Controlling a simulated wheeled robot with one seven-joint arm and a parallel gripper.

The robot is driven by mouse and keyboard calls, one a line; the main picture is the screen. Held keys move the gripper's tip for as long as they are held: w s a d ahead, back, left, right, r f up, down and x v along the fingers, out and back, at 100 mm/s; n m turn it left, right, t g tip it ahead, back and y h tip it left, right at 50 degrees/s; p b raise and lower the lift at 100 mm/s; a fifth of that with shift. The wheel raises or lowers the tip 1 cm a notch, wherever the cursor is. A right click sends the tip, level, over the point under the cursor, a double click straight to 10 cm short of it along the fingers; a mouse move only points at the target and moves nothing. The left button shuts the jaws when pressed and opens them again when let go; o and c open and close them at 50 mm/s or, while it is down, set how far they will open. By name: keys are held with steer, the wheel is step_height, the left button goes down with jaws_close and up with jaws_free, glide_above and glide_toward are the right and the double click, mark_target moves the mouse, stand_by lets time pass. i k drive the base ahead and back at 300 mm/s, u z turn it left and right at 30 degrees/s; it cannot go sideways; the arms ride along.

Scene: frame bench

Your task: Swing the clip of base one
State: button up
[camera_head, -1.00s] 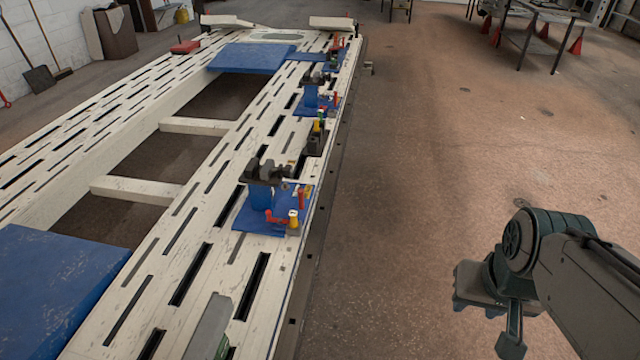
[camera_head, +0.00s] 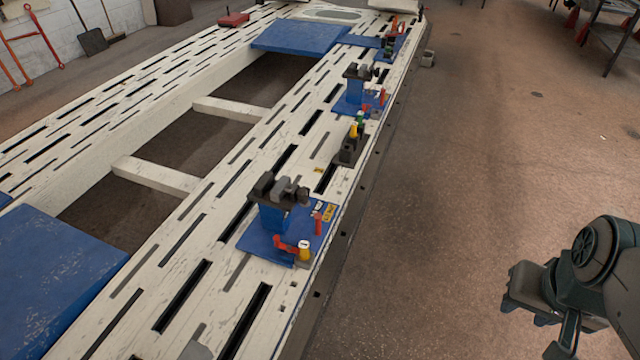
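The nearest blue base (camera_head: 258,238) lies on the right rail of the frame bench; I cannot read a number that marks it as base one. A blue post on it carries a dark grey clamp head (camera_head: 282,190). A red bent clip (camera_head: 284,244) lies low at its front, beside a yellow-capped pin (camera_head: 304,250). A red upright pin (camera_head: 318,223) stands on its right side. My gripper (camera_head: 548,312) is at the lower right, over open floor, well apart from the base. Its fingers are partly cut off and I cannot see whether they are apart.
Farther along the rail stand a small dark block with a yellow and green pin (camera_head: 352,145) and another blue base (camera_head: 352,104). The slotted white bench (camera_head: 150,265) has open gaps and blue plates (camera_head: 65,265). The floor (camera_head: 440,200) between bench and arm is clear.

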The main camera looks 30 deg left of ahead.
mark_target(289, 249)
steer(key=i, duration=2.05)
steer(key=u, duration=3.15)
steer(key=i, duration=0.5)
steer(key=u, duration=0.05)
